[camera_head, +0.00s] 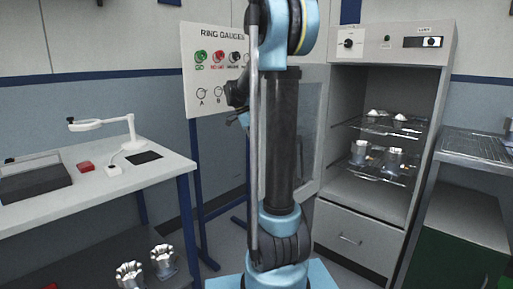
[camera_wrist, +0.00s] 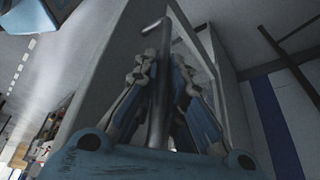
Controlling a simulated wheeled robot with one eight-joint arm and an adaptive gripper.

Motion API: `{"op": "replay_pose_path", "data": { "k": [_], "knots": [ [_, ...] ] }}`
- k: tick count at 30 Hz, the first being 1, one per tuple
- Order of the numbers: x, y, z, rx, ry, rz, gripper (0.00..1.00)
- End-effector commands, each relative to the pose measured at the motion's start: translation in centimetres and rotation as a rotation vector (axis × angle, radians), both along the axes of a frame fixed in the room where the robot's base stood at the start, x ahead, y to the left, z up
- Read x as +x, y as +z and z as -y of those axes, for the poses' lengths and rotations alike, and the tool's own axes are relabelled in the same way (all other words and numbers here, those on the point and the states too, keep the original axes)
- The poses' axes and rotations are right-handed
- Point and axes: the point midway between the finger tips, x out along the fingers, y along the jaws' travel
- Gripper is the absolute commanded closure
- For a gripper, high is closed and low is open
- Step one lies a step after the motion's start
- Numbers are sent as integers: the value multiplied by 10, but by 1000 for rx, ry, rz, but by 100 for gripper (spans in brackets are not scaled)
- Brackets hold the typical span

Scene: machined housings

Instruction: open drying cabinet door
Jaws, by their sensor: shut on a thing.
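The drying cabinet (camera_head: 388,55) stands at the right of the head view with its shelves exposed. Its glazed door (camera_head: 310,125) is swung open to the left, partly hidden behind my arm. In the wrist view the door's metal bar handle (camera_wrist: 157,112) runs between the fingers of my gripper (camera_wrist: 160,70), which is shut on it. The door's glass and grey frame rise behind the handle there. In the head view my arm hides most of the gripper and the handle.
Metal parts (camera_head: 393,157) stand on the cabinet's wire racks. A drawer (camera_head: 350,240) is below. A gauge board (camera_head: 205,90) on blue legs stands left of the door. A workbench (camera_head: 95,200) is at left and a grated bench (camera_head: 470,147) at right.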

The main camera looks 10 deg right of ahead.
Motion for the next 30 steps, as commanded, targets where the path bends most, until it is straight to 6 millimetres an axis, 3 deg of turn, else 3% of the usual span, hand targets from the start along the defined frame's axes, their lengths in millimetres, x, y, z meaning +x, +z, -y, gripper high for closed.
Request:
{"op": "replay_pose_path", "data": {
  "k": [14, 15, 17, 30],
  "knots": [
    [2, 0, 2, 0, -4, 1, 100],
    [2, 0, 2, 1, -4, 1, 80],
    [2, 0, 2, 1, -4, 0, 69],
    [3, 5, 0, 1, -4, 0, 69]
  ]
}}
